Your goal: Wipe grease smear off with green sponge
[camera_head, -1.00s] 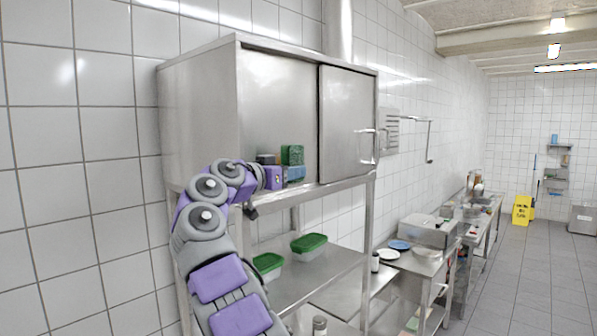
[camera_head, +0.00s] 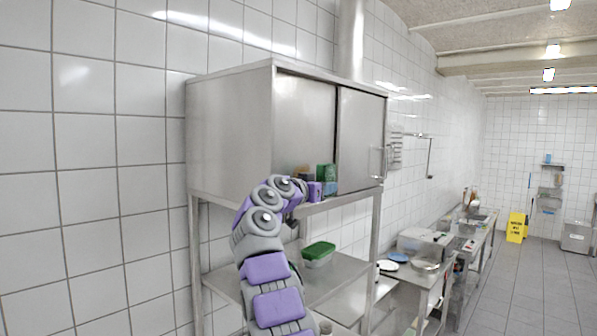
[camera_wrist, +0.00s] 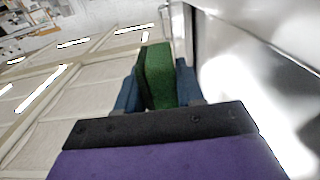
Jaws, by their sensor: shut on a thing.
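My gripper (camera_head: 331,187) has blue fingers and is shut on the green sponge (camera_head: 326,172). The sponge stands upright, in front of the lower part of the steel cabinet (camera_head: 305,120) near the edge between its two sliding doors. In the wrist view the sponge (camera_wrist: 157,76) sits between the blue fingers (camera_wrist: 158,92), with the bright steel surface close on the right. I cannot tell whether the sponge touches the steel. A small brownish patch shows left of the sponge; I cannot tell whether it is the grease smear or a reflection.
A container with a green lid (camera_head: 318,252) stands on the shelf below the cabinet. A door handle (camera_head: 379,162) sticks out at the right. Steel counters with plates (camera_head: 397,257) run along the wall. A yellow sign (camera_head: 516,227) stands on the open floor.

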